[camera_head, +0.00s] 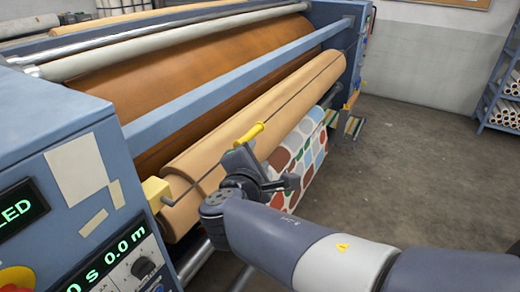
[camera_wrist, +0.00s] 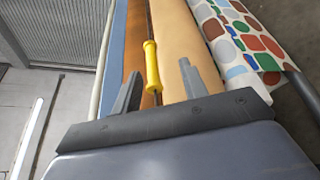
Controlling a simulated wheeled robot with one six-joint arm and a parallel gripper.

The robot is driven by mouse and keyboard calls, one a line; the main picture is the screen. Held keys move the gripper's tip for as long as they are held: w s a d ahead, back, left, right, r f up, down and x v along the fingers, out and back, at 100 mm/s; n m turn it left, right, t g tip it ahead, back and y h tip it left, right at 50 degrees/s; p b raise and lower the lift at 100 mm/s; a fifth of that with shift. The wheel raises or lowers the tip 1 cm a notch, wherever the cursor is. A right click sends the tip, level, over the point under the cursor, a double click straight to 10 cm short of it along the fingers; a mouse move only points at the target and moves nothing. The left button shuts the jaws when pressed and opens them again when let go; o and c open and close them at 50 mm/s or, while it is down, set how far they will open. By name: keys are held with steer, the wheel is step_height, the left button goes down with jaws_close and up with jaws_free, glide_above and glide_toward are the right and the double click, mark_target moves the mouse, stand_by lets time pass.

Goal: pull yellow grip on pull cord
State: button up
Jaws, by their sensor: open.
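The yellow grip (camera_head: 249,134) is a short cylinder on the thin dark pull cord (camera_head: 292,98), which runs slantwise along the front of the tan roll. In the wrist view the yellow grip (camera_wrist: 152,66) shows between my two fingers, nearer the left one. My gripper (camera_head: 262,166) is open, close below the grip in the head view. Its fingers also show in the wrist view (camera_wrist: 160,72), apart and with nothing clamped. Contact between grip and fingers cannot be told.
The cord's near end meets a hooked rod by a yellow block (camera_head: 155,191). The tan roll (camera_head: 240,120) lies behind the cord, and patterned sheet (camera_head: 302,155) hangs beside my gripper. The blue control cabinet (camera_head: 70,180) stands at left. Open floor (camera_head: 405,165) lies to the right.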

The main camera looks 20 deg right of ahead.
steer(key=shift+s+a+r, duration=0.15)
steer(key=shift+s+a, duration=0.15)
steer(key=shift+s, duration=0.35)
steer(key=shift+w, duration=0.1)
steer(key=x, duration=1.1)
steer(key=shift+w+a, duration=0.2)
steer(key=shift+a, duration=0.15)
steer(key=shift+s, duration=0.1)
